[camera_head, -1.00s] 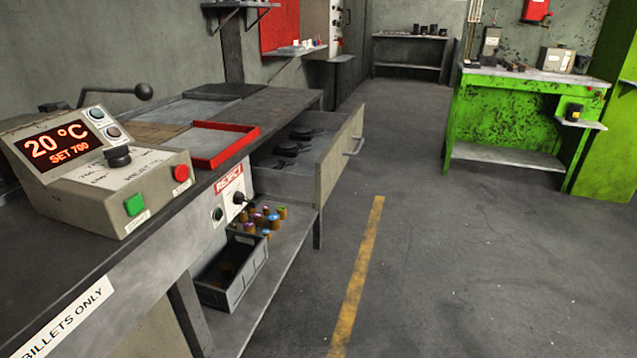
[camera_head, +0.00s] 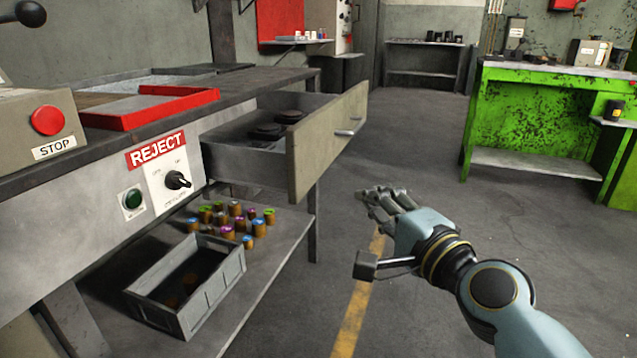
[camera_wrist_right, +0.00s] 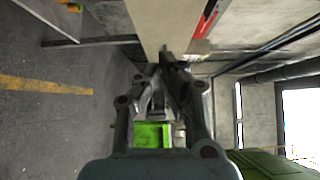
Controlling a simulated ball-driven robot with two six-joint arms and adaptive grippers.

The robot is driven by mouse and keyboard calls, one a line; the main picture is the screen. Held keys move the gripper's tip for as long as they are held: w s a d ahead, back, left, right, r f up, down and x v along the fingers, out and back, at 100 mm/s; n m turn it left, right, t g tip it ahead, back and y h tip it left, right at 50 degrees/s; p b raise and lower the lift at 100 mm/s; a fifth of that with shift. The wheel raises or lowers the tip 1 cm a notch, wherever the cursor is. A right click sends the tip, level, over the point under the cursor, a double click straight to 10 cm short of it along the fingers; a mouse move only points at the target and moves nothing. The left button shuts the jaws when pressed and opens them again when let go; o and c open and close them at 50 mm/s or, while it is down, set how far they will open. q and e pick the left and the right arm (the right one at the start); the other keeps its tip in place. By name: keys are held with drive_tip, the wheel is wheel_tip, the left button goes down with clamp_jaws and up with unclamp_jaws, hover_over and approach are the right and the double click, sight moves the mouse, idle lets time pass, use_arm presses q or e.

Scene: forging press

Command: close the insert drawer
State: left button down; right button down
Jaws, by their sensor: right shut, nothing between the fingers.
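The insert drawer (camera_head: 240,160) stands pulled out from under the bench in the head view, with dark round inserts (camera_head: 266,132) inside. Its pale front panel (camera_head: 325,145) has a metal handle (camera_head: 349,128) on the outer face. My right gripper (camera_head: 372,204) is shut and empty, in front of the panel, lower and to its right in the picture. In the right wrist view the shut fingers (camera_wrist_right: 166,62) point at a pale panel (camera_wrist_right: 158,22), apparently the drawer front; whether they touch it I cannot tell. My left gripper is not in view.
A shelf (camera_head: 275,225) under the bench carries a grey bin (camera_head: 190,290) and several small coloured-top cylinders. A red tray (camera_head: 145,108) lies on the bench top. A green workbench (camera_head: 540,115) stands at the back right. The floor between is clear.

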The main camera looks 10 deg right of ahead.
approach(311, 162)
drive_tip(key=w+d, duration=0.2)
drive_tip(key=d, duration=0.1)
drive_tip(key=w+a, duration=0.1)
drive_tip(key=a, duration=0.1)
drive_tip(key=w+a, duration=0.2)
drive_tip(key=shift+b, duration=0.3)
